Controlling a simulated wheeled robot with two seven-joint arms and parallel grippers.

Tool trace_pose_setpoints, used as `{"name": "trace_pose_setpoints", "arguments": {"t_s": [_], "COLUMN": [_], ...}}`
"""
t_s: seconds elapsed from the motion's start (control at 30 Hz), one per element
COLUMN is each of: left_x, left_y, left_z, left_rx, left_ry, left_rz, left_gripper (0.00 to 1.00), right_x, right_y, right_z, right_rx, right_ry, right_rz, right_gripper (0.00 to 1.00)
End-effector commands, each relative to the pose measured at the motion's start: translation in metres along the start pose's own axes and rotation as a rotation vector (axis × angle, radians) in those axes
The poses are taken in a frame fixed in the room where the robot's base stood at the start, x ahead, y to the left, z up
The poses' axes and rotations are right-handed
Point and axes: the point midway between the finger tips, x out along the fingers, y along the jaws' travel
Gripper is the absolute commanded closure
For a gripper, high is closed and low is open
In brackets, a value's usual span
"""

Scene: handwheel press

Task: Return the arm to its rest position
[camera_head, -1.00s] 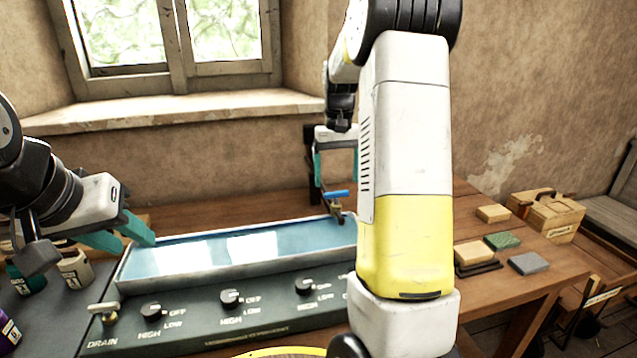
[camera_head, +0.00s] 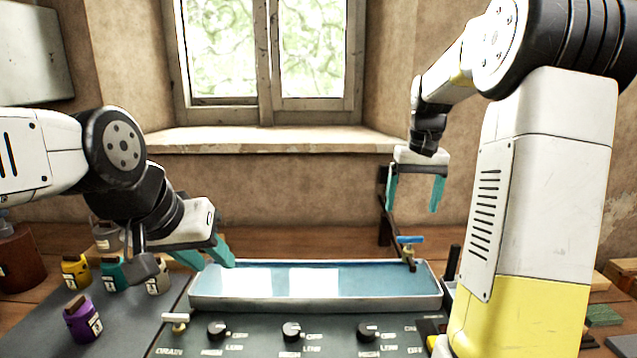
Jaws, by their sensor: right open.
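My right gripper (camera_head: 413,210) hangs fingers-down at the right of the trough. Its two teal fingers are wide apart with nothing between them. Below it, clear of the fingertips, is a tap with a blue handle (camera_head: 410,240) at the trough's right end. My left gripper (camera_head: 217,266) is at the trough's left end, its teal fingers angled down and slightly apart, with nothing seen between them. The long metal trough (camera_head: 320,304) holds bluish water. The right forearm hides what lies behind it at the right.
Several small jars, one purple (camera_head: 83,322) and one yellow (camera_head: 76,271), stand at left. A window (camera_head: 268,60) is behind. Blocks lie at right.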

Motion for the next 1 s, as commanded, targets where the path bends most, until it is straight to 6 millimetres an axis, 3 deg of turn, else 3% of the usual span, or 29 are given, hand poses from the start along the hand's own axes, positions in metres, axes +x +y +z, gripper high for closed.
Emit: {"name": "trace_pose_setpoints", "arguments": {"t_s": [0.1,0.3,0.5,0.6,0.8,1.0], "left_x": [0.0,0.0,0.0,0.0,0.0,0.0], "left_y": [0.0,0.0,0.0,0.0,0.0,0.0], "left_z": [0.0,0.0,0.0,0.0,0.0,0.0], "left_rx": [0.0,0.0,0.0,0.0,0.0,0.0], "left_ry": [0.0,0.0,0.0,0.0,0.0,0.0], "left_rz": [0.0,0.0,0.0,0.0,0.0,0.0], "left_gripper": [0.64,0.64,0.64,0.64,0.64,0.64], "right_x": [-0.027,-0.049,-0.047,-0.041,-0.031,-0.03], "right_y": [-0.023,-0.06,-0.089,-0.097,-0.105,-0.105], "right_z": [0.04,0.113,0.183,0.208,0.23,0.232], "right_rx": [-0.021,-0.059,-0.095,-0.108,-0.118,-0.118], "right_ry": [0.09,0.236,0.371,0.42,0.466,0.469], "right_rz": [-0.046,-0.109,-0.148,-0.157,-0.163,-0.164], "right_gripper": [0.15,0.15,0.15,0.15,0.15,0.15]}}
